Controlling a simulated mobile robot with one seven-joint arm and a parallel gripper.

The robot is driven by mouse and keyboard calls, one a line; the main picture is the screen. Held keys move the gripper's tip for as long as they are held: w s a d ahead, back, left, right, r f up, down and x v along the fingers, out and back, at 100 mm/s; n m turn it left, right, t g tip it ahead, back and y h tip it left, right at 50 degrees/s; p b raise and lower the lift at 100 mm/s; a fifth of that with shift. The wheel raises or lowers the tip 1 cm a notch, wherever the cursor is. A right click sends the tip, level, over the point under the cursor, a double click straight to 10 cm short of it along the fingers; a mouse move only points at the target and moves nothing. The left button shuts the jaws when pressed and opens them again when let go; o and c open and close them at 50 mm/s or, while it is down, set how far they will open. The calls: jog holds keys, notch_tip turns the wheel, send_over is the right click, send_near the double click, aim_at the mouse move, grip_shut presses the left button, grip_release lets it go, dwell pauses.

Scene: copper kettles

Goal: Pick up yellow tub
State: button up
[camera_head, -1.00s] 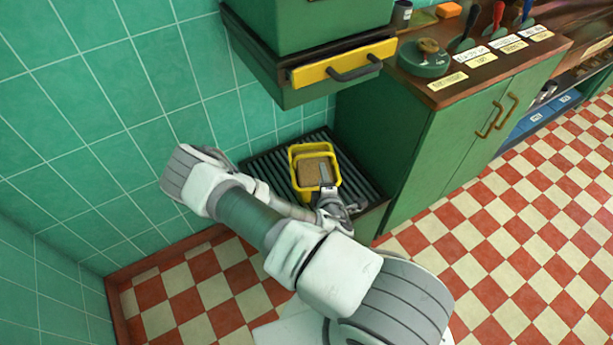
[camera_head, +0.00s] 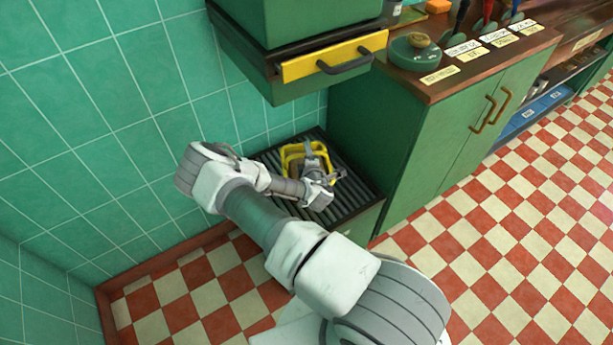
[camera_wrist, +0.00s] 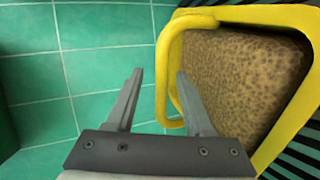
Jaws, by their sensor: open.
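The yellow tub (camera_head: 289,150) sits on a dark slatted rack low against the tiled wall. In the wrist view the tub (camera_wrist: 290,16) fills the right side, with a brown speckled block (camera_wrist: 245,75) inside it. My gripper (camera_head: 312,150) is over the tub in the head view and hides part of it. In the wrist view my gripper (camera_wrist: 158,75) is open, with its right finger overlapping the tub's near left wall and its left finger outside, over the tiles. Nothing is held. I cannot tell whether a finger touches the tub.
The slatted rack (camera_head: 352,200) stands beside a green cabinet (camera_head: 425,140) on the right. A green box with a yellow-fronted drawer (camera_head: 335,55) overhangs the back. Green tiled wall (camera_head: 90,110) closes the left. The checkered floor (camera_head: 490,240) is clear at the right.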

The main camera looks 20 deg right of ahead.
jog(key=x, duration=0.3)
jog(key=shift+a+f, duration=0.1)
jog(key=shift+f, duration=0.05)
grip_shut()
dwell(1.2)
jog(key=shift+w, duration=0.1)
